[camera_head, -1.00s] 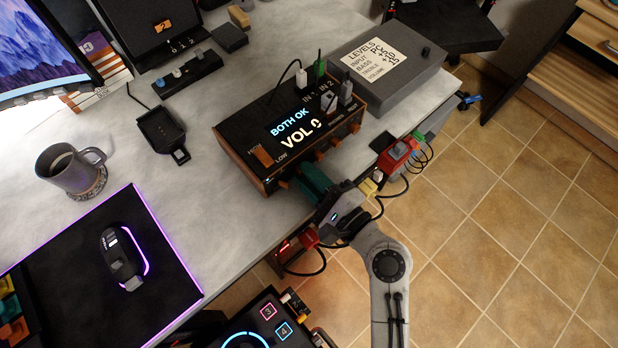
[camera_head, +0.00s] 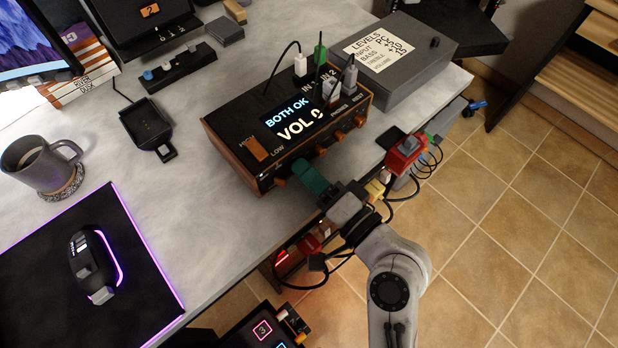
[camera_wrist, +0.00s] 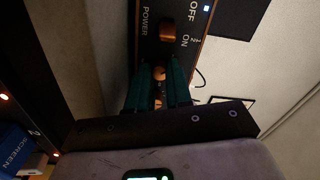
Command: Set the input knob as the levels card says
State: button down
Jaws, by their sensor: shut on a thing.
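The amplifier (camera_head: 245,115) is a dark box with wooden sides on the desk. Its display (camera_head: 290,117) reads BOTH OK and a VOL number, seemingly 9. Several orange knobs run along its front edge. The levels card (camera_head: 378,48) lies on a grey box behind it. Its INPUT line seems to read PC; the lower lines are too small to read surely. My gripper (camera_head: 304,171) reaches the front face near its left end. In the wrist view its teal fingers (camera_wrist: 158,88) are shut on a small copper knob (camera_wrist: 158,73), below the POWER switch (camera_wrist: 167,28). The knob's own label is hidden.
Plugs and cables (camera_head: 325,72) stand up from the amplifier's back. Red and yellow connectors (camera_head: 405,150) hang at the desk edge right of my gripper. A mug (camera_head: 38,165) and a mouse (camera_head: 92,265) are at left.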

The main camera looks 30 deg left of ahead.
jog(key=shift+f+n+b, duration=0.2)
jog(key=shift+n+b, duration=0.7)
jog(key=shift+n, duration=0.4)
jog(key=c, duration=1.3)
grip_release()
jog(key=shift+r, duration=0.15)
jog(key=shift+d, duration=0.1)
jog(key=v, duration=1)
jog(key=shift+s+d, duration=0.2)
jog(key=shift+d, duration=0.1)
